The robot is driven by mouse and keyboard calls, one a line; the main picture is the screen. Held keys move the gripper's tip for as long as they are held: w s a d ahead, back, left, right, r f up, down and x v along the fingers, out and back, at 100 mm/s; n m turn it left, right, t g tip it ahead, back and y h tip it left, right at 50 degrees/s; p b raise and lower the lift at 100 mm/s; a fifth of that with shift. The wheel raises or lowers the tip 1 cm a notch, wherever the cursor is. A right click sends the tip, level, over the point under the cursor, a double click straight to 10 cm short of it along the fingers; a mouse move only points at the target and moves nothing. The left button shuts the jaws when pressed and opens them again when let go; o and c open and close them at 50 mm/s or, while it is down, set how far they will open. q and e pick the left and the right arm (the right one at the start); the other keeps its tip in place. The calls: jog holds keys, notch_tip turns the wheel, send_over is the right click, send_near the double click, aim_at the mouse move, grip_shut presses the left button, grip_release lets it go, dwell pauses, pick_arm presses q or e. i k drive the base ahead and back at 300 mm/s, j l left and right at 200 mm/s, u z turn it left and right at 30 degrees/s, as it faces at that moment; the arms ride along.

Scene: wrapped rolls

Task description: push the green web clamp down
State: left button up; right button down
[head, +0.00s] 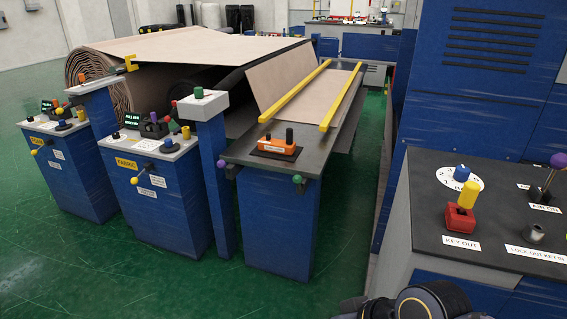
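On the dark-topped splice table (240,147), a green ball knob (297,179) sits at the front right edge and a purple knob (221,164) at the front left edge. Two yellow bars, a left one (295,91) and a right one (341,97), lie lengthwise over the table and the beige web (288,78). A green cap (199,92) tops a blue post left of the table. No label shows which green part is the web clamp. Neither gripper's fingers show; only a dark rounded part of my own arm shows at the bottom edge, right of centre.
An orange block (277,146) lies on the table's near end. Blue control pedestals (160,205) stand left, before a large wrapped roll (92,72). A console (500,240) with a red key block (460,218) stands close at right. Green floor (200,290) is clear in front.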

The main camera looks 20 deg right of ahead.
aim_at(296, 179)
jog(key=i+j+z, duration=0.1)
jog(key=i+j, duration=0.15)
jog(key=i, duration=0.3)
jog(key=i+j+z, duration=0.15)
jog(key=i+j, duration=0.15)
jog(key=i, duration=0.2)
jog(key=i+l+z, duration=0.15)
jog(key=i+l, duration=0.9)
jog(key=l, duration=0.1)
